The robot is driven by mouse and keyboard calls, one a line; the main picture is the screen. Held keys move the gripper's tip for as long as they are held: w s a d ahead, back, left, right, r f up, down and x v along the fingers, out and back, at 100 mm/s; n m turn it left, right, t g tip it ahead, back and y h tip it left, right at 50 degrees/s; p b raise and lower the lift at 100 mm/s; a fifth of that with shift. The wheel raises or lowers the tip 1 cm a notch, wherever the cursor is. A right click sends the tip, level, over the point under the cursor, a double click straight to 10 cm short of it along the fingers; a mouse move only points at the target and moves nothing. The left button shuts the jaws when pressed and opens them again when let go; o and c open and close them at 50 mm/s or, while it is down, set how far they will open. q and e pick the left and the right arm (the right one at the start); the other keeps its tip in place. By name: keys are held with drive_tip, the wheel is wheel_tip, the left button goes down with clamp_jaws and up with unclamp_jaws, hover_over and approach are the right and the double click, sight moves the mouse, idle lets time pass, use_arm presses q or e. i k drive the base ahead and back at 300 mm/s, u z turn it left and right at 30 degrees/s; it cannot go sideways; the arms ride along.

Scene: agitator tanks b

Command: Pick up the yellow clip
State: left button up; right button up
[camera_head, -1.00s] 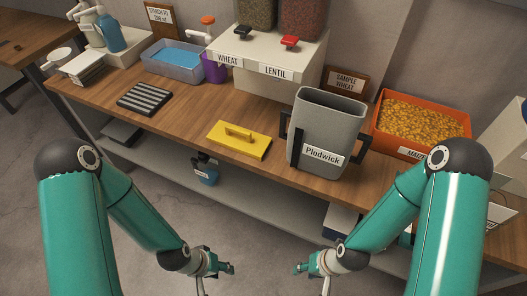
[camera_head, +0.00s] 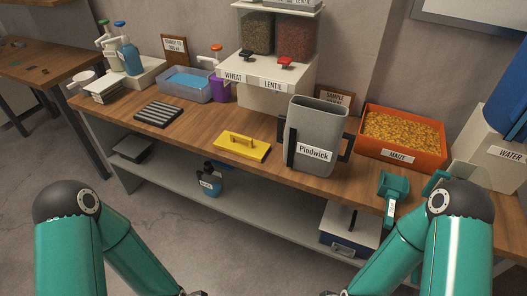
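A yellow flat plate with a raised bar handle (camera_head: 243,146) lies on the wooden bench, left of the grey Plodwick bin. It is the only yellow tool I can make out, and I cannot tell whether it is the yellow clip. My left and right arms reach in from the bottom corners, in front of the bench.
The grey bin (camera_head: 316,133) stands right of the yellow plate, with the orange maize crate (camera_head: 414,159) beyond it. A black ribbed mat (camera_head: 159,115) lies left. A green scoop (camera_head: 394,186) is near my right arm. Bare wood (camera_head: 195,128) separates mat and plate.

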sight(237, 144)
drive_tip(key=u, duration=0.15)
drive_tip(key=i, duration=0.95)
drive_tip(key=z, duration=0.2)
drive_tip(key=k, duration=0.95)
drive_tip(key=u, duration=0.2)
drive_tip(key=i, duration=0.95)
drive_tip(key=z, duration=0.05)
